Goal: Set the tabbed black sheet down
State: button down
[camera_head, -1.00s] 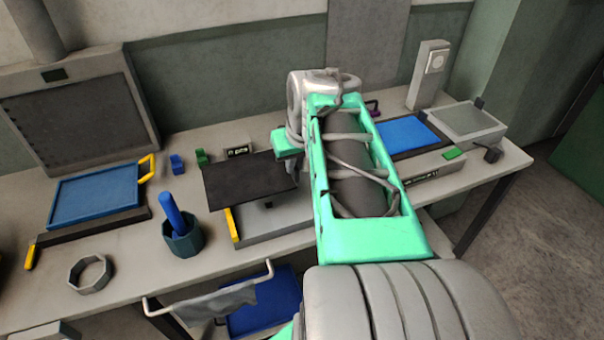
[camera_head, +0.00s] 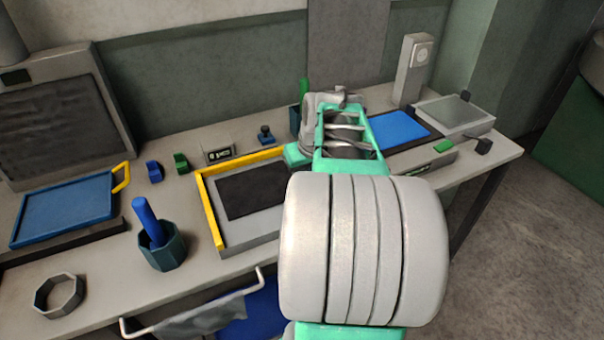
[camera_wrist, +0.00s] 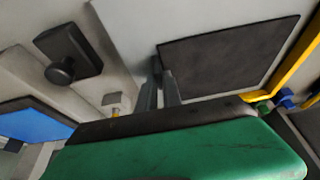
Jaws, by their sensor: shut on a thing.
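The black sheet (camera_head: 252,190) is a dark flat rectangle over the grey bed of the yellow-railed fixture (camera_head: 228,240). It looks level and within the rails; I cannot tell whether it rests fully on the bed. In the wrist view the sheet (camera_wrist: 225,55) shows flat, with my gripper (camera_wrist: 162,72) at its left edge. The two fingers are close together, shut on the sheet's edge at the tab, and they hide the tab. In the head view my arm covers the fingers and the sheet's right end.
Left are a blue tray (camera_head: 65,208) with a yellow handle, a teal cup (camera_head: 163,248) with a blue rod, and a grey ring (camera_head: 58,294). A small dark knob (camera_head: 265,135) stands behind the fixture. Right are a blue plate (camera_head: 400,128) and a grey box (camera_head: 457,114).

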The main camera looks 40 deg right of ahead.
jog(key=c, duration=1.5)
grip_release()
jog(key=shift+f, duration=0.1)
jog(key=shift+s+r, duration=0.15)
jog(key=shift+r, duration=0.4)
jog(key=p+v, duration=0.1)
jog(key=v, duration=1)
jog(key=shift+s+a, duration=0.1)
jog(key=shift+s, duration=0.05)
